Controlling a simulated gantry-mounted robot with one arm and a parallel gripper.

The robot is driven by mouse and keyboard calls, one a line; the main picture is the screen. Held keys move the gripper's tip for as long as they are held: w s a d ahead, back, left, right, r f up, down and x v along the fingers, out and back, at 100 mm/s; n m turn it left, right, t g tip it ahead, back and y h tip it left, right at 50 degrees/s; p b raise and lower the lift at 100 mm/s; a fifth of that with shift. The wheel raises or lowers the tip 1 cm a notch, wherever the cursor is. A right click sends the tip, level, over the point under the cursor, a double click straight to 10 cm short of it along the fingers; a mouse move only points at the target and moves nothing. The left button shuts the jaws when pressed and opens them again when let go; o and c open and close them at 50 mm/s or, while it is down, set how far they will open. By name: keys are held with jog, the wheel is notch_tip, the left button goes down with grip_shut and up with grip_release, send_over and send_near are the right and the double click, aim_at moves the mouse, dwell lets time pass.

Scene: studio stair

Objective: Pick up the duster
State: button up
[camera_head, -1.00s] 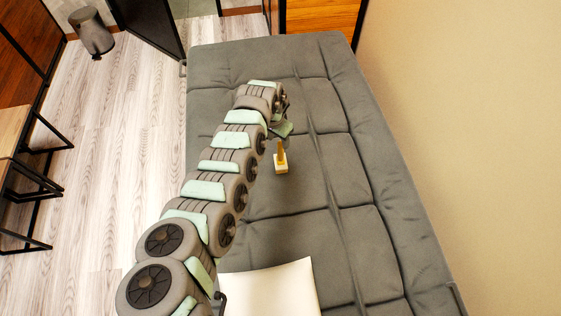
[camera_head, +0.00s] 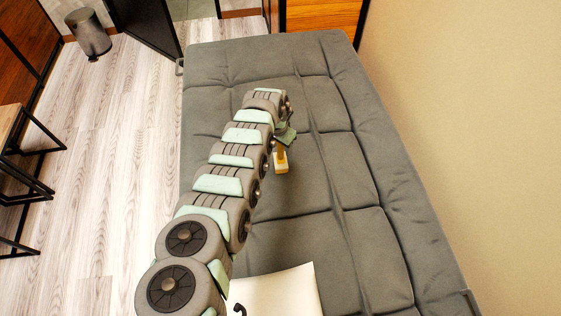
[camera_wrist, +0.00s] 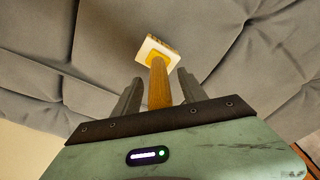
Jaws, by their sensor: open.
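The duster (camera_head: 281,164) stands on the grey sofa bed, with a pale block-shaped head and a yellow-orange handle. In the wrist view the duster (camera_wrist: 159,82) has its handle between the two grey fingers of my gripper (camera_wrist: 158,92), with its head beyond the fingertips. The fingers are apart, one on each side of the handle, and a gap shows at each side. The near end of the handle is hidden behind the dark edge of the gripper body. In the head view my gripper (camera_head: 285,136) is just above the duster and covers the top of its handle.
The grey sofa bed (camera_head: 340,205) has tufted seams and is bare around the duster. A white cushion (camera_head: 280,292) lies at its near end. A beige wall (camera_head: 480,120) runs along the right. A grey bin (camera_head: 90,33) and a table (camera_head: 12,118) stand at the left.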

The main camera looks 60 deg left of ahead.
jog(key=shift+c, duration=0.3)
grip_shut()
dwell(0.3)
